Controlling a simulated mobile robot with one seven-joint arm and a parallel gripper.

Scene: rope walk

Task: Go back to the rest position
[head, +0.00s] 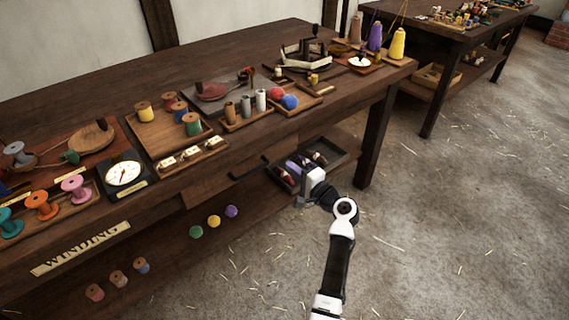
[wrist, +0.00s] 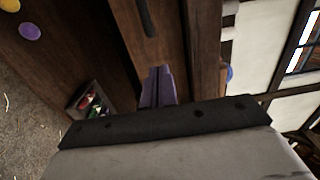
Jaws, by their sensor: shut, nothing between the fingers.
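My gripper (head: 302,201) hangs in front of the winding bench (head: 160,219), below the level of its top and near the lower tray at its right end. Its fingers are shut with nothing between them. The fingers (wrist: 157,86) also show in the wrist view, pointing toward the dark wood of the bench. My arm reaches up from the bottom of the head view, clear of the bench top.
A dark tray (head: 340,163) with spools sits on the lower shelf behind my gripper. A drawer handle (head: 249,168) is to its left. A second table (head: 440,45) stands at the back right. The straw-strewn floor (head: 460,230) at right is free.

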